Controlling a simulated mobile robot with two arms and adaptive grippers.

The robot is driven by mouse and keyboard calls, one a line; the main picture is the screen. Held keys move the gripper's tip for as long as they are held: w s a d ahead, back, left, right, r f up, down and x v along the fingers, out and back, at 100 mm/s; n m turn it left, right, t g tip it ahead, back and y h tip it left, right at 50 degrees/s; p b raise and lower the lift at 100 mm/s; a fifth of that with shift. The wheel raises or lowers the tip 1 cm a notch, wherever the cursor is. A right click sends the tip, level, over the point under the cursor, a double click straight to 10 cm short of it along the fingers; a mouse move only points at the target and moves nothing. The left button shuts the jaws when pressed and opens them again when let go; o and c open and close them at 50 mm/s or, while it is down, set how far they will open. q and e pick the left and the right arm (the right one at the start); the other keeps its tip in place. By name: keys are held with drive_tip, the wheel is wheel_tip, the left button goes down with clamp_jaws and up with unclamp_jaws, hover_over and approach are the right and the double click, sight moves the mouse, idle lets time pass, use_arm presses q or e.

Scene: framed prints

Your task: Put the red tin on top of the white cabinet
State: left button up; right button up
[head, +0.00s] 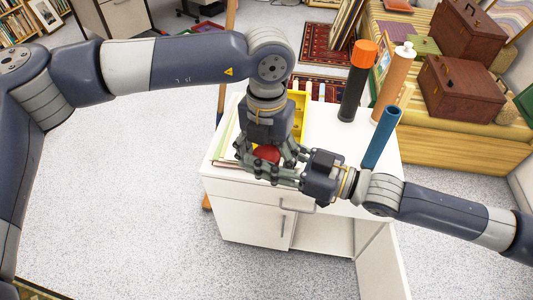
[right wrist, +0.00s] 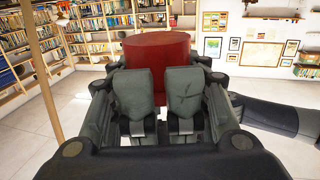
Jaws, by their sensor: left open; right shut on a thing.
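The red tin (head: 267,154) is at the white cabinet's front left edge in the head view, largely hidden by both grippers. Whether it touches the cabinet top is not clear. My right gripper (head: 262,170) reaches in from the right and is shut on the tin. In the right wrist view the red tin (right wrist: 157,52) stands up behind the two finger pads of this gripper (right wrist: 170,92). My left gripper (head: 267,146) points down from above, open, with its fingers around the tin. The white cabinet (head: 330,138) has a bare stretch of top to the right of the grippers.
On the cabinet top stand a black tube with an orange cap (head: 357,80), a peach tube (head: 394,80) and a blue tube (head: 380,137). A yellow rack (head: 299,115) is behind my left gripper. Brown cases (head: 458,88) lie on the striped seat beyond.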

use_arm(q)
drive_tip(key=shift+c, duration=0.5)
drive_tip(key=c, duration=1.1)
drive_tip(key=shift+c, duration=0.2)
use_arm(e)
drive_tip(key=o, duration=1.2)
